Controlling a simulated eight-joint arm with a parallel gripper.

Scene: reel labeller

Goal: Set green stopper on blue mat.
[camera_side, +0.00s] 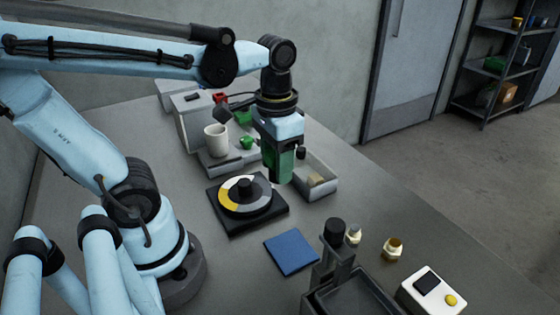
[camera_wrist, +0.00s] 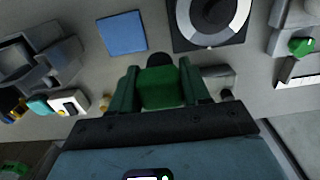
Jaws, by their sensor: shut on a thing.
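The blue mat (camera_side: 291,252) lies flat and bare on the table in front of the turntable; it also shows in the wrist view (camera_wrist: 122,33), up and left of my fingers. My gripper (camera_side: 280,168) points down, raised behind the mat, near the turntable's right edge. It is shut on a green piece with a dark round end, which I take for the green stopper (camera_wrist: 161,88). The fingers stand on both sides of it and hide part of it. The stopper is apart from the mat.
A black turntable (camera_side: 246,215) with a grey, white and yellow disc stands beside the mat. A white mug (camera_side: 215,138) and small green parts (camera_side: 246,142) are at the back. A dark fixture (camera_side: 338,245), brass fittings (camera_side: 393,247) and a white button box (camera_side: 433,291) stand right.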

